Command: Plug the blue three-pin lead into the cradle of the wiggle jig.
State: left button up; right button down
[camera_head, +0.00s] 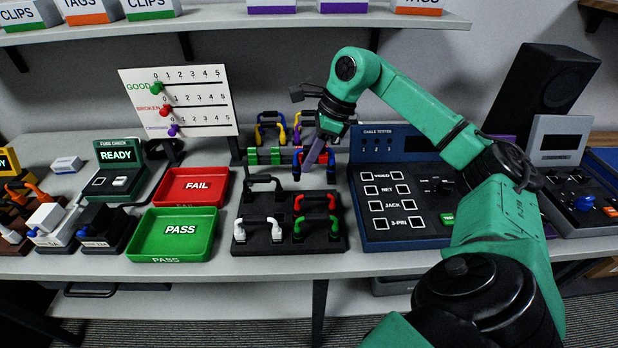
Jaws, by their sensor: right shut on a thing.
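My right gripper (313,160) reaches down over the back right of a black rack (340,243) and is shut on a lead. A blue lead (328,158) shows right at its fingers, with red beside it. The fingers hide much of this lead, so I cannot make out its plugs or whether it is clear of the rack. I cannot tell for sure which device is the wiggle jig; a dark unit with a blue knob (585,203) stands at the far right. My left gripper is out of view.
The rack also bears black, red, green and white (258,222) leads. The blue cable tester (400,233) stands to its right. Red FAIL (193,172) and green PASS (155,255) trays lie left. A tally board (180,78) stands behind. My right arm crosses above the tester.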

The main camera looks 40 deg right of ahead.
notch_tip(320, 180, up, 12)
jog(key=shift+p, duration=1.2)
jog(key=shift+r+p, duration=0.3)
jog(key=shift+r, duration=0.1)
notch_tip(320, 180, up, 2)
jog(key=p, duration=0.3)
jog(key=shift+r, duration=0.1)
